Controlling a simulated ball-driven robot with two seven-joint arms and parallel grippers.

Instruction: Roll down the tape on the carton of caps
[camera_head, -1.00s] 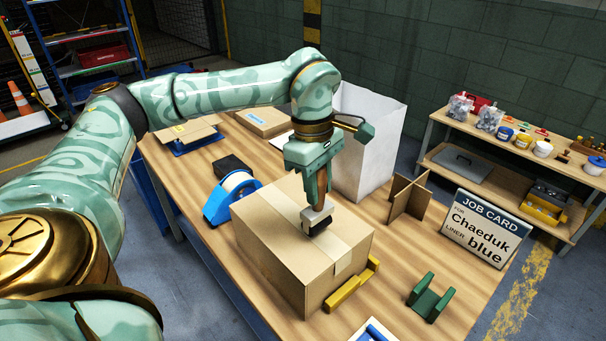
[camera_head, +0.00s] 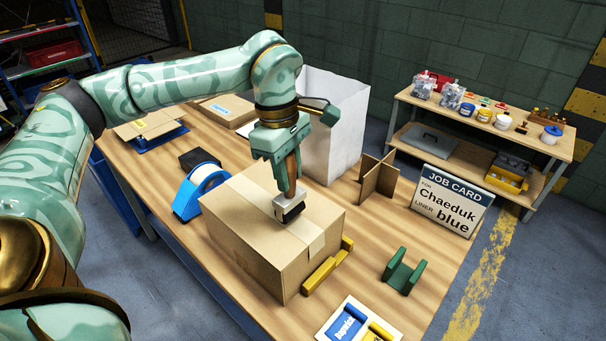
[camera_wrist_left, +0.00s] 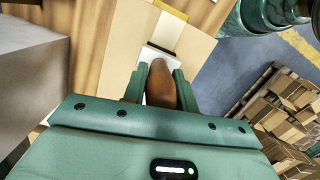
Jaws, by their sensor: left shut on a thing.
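The closed carton (camera_head: 250,232) stands on the wooden table, with a pale strip of tape (camera_head: 317,243) along its top seam and over the near end. My left gripper (camera_head: 289,190) is above the carton top, shut on the brown handle of a roller (camera_head: 288,207). The roller's pale body and black roll are at the tape line on the carton top; whether the roll presses on it I cannot tell. In the left wrist view the brown handle (camera_wrist_left: 160,84) is between the green fingers, with the tape (camera_wrist_left: 170,30) beyond. My right gripper is not in view.
A blue tape dispenser (camera_head: 200,190) stands left of the carton. A yellow block (camera_head: 320,275) lies against its near end. A white bin (camera_head: 335,120), cardboard divider (camera_head: 376,178), green holder (camera_head: 404,270) and job card (camera_head: 450,200) stand to the right.

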